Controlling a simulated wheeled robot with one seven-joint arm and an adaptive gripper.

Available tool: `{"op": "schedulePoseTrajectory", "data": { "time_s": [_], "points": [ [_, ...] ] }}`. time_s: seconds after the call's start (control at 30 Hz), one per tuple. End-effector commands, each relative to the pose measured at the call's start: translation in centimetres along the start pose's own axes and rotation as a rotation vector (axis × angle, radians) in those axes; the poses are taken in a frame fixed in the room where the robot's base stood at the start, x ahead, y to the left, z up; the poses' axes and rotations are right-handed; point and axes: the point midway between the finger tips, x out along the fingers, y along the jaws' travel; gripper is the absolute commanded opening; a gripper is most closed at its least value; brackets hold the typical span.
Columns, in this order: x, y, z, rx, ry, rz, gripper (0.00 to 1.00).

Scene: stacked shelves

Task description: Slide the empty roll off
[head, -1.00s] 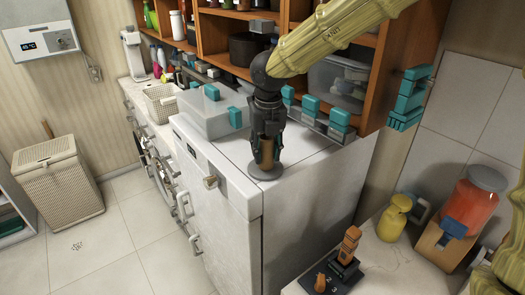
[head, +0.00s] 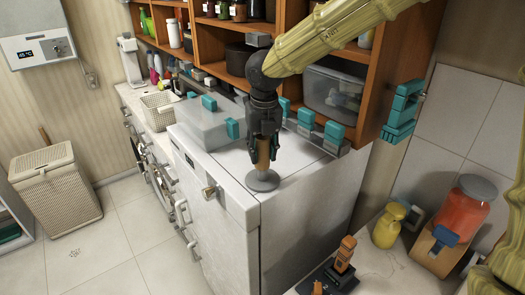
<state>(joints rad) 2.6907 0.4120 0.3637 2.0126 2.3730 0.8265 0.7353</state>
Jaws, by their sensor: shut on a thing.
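The empty roll (head: 263,157) is a narrow brown tube, upright above a round grey base (head: 262,181) on the white cabinet top. My gripper (head: 264,155) points down and is shut on the roll, its dark fingers on both sides. The fingers hide much of the roll. The roll's lower end shows just above the base. I cannot tell whether it touches the base, and any post inside it is hidden.
The white cabinet top (head: 225,185) is mostly clear in front. A translucent box (head: 200,125) stands behind to the left. Wooden shelves (head: 290,40) with teal-and-grey blocks (head: 334,133) along the edge are close behind my gripper. A lower counter with a yellow bottle (head: 388,226) is at right.

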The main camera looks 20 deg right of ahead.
Motion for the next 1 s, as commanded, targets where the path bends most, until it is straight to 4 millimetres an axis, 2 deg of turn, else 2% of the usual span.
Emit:
{"op": "schedulePoseTrajectory", "data": {
  "time_s": [0.57, 1.0],
  "points": [
    [-2.6, 0.0, 0.2, 0.0, 0.002, 0.0, 0.13],
    [-2.7, 0.0, 0.2, 0.0, 0.002, -0.001, 0.13]
  ]
}}
